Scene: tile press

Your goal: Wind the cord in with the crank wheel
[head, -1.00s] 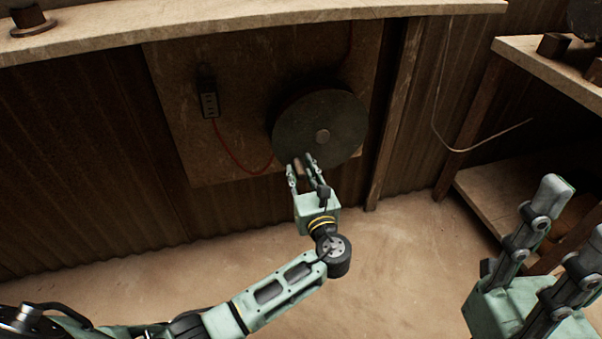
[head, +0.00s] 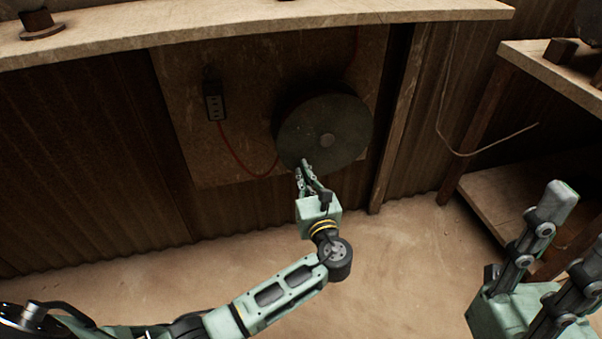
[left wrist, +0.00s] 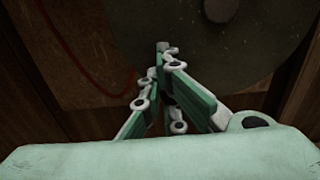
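The wheel also shows in the left wrist view (left wrist: 245,45). A red cord (head: 232,158) hangs in a curve from a dark box to the wheel's lower left. My left gripper (head: 303,166) is at the wheel's lower edge, its fingers together where the handle shows earlier; the fingers hide the handle. The fingertips meet in the left wrist view (left wrist: 166,50). My right gripper (head: 572,215) is open and empty at the lower right, away from the wheel.
The dark box (head: 214,103) with pale marks is fixed on the panel (head: 185,75). A wooden shelf (head: 250,28) runs above. A wooden post (head: 398,130) stands right of the wheel. A bench (head: 540,65) stands at the right. The floor below is clear.

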